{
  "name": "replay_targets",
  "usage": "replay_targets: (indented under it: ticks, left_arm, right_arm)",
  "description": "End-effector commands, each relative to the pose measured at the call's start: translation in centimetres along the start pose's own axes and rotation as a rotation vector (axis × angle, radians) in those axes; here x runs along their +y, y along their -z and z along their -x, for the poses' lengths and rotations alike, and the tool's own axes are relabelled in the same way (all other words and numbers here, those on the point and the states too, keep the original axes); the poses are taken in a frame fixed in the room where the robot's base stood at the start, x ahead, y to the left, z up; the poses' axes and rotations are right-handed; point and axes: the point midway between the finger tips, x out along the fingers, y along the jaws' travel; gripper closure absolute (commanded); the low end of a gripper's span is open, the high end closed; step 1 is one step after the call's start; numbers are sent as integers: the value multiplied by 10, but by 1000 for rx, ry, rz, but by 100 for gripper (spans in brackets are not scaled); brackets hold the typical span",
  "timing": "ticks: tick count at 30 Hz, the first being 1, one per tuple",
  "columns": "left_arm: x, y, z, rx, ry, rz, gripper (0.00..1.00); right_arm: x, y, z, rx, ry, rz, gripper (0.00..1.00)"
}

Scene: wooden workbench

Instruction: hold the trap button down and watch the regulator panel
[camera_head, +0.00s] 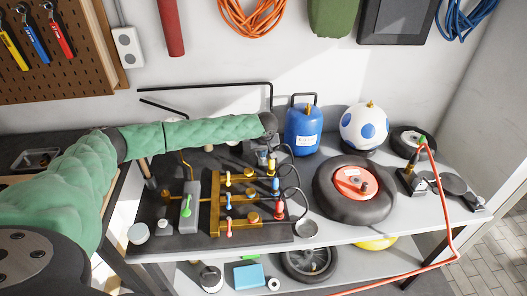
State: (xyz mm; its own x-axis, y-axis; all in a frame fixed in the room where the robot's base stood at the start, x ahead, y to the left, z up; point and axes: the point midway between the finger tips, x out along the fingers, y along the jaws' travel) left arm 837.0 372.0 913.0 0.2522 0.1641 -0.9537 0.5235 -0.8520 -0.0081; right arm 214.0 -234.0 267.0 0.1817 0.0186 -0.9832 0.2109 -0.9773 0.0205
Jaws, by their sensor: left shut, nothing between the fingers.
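My left arm, in a green sleeve, reaches in from the left across the back of the bench. Its gripper (265,161) points down just behind the right part of a brass valve assembly (215,205) and is shut with nothing in it. The assembly has several small red, blue and yellow handles and stands on a dark base. A grey block with a green lever (187,203) stands left of it. I cannot tell which part is the trap button or the regulator panel, or whether the fingertips touch anything. My right gripper is not in view.
A red hose (441,200) runs down the right side. A lower shelf holds a wheel (308,262) and a blue block (248,276).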

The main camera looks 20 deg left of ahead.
Motion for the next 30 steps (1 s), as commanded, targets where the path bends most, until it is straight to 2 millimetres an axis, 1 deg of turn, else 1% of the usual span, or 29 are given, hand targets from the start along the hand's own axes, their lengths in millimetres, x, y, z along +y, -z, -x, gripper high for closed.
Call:
replay_targets:
  ticks: [4,14,20,25,30]
  left_arm:
    - [0,-1,-3,0,-1,0,100]
    - [0,-1,-4,0,-1,0,100]
    - [1,-5,-13,-2,-1,1,100]
    - [0,-8,-22,-2,0,1,100]
    - [0,-7,-23,-2,1,0,100]
  right_arm:
    - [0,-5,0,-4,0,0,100]
    - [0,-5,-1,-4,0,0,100]
    - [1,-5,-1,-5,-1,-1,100]
    - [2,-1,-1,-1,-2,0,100]
    - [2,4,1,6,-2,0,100]
